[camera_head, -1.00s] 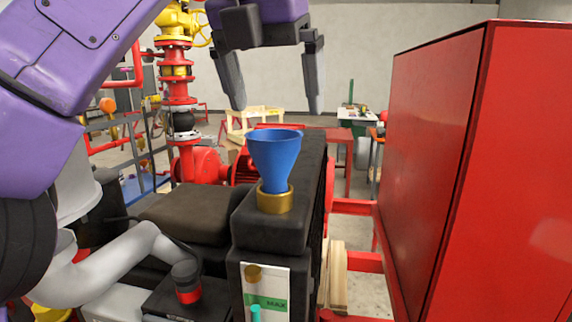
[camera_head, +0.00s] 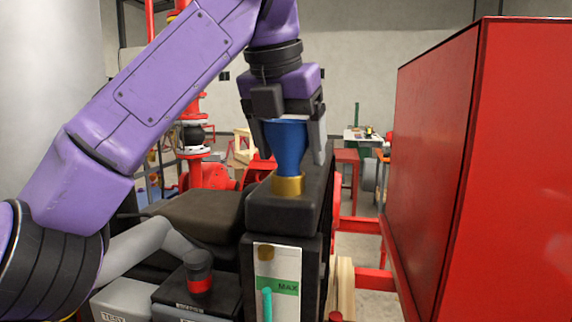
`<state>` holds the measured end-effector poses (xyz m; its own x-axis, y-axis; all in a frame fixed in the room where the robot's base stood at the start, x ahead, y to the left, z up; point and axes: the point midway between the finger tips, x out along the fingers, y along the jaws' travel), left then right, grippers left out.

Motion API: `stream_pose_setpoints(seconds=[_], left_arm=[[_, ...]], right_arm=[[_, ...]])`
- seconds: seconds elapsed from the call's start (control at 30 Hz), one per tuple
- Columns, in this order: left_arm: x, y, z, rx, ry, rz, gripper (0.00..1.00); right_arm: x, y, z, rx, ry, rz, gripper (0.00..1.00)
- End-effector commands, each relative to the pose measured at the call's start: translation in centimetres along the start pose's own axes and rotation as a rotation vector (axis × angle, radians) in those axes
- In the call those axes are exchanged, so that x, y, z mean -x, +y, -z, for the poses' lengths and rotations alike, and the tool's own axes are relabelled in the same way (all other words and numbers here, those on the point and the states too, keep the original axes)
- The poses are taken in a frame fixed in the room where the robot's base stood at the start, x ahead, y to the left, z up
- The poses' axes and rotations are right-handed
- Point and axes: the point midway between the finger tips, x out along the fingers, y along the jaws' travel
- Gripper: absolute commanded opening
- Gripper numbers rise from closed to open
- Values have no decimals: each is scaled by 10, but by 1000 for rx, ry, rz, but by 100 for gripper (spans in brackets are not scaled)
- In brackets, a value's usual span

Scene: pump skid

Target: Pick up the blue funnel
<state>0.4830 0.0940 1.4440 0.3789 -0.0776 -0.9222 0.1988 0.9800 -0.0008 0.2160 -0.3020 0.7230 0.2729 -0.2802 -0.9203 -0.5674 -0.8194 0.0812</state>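The blue funnel (camera_head: 287,149) stands upright in a brass-coloured collar (camera_head: 288,186) on top of a black tank (camera_head: 292,213). My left gripper (camera_head: 291,143) points down over the funnel, with one finger on each side of its wide upper part. The gripper body covers the funnel's rim. A gap between the fingers and the funnel wall cannot be made out, so whether they touch it is unclear. My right gripper is not in view.
A large red cabinet (camera_head: 435,165) stands close on the right. A sight gauge with a green MAX mark (camera_head: 278,287) is on the tank's front. Left of the tank are a grey pipe (camera_head: 140,248) and a black cap with a red band (camera_head: 198,272). Red pump parts and frame lie behind.

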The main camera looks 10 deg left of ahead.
Motion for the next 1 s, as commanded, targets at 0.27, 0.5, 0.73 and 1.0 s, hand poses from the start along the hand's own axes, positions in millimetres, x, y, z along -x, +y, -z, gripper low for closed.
stream_pose_setpoints(seconds=[0.27,0.5,0.73,1.0], left_arm=[[-2,1,0,1,2,-4,35],[8,0,-5,1,1,-4,35],[58,7,-7,4,-6,-7,34],[134,28,35,3,-7,-6,34]], right_arm=[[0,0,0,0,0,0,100],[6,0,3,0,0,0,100],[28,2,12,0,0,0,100],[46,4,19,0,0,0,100]])
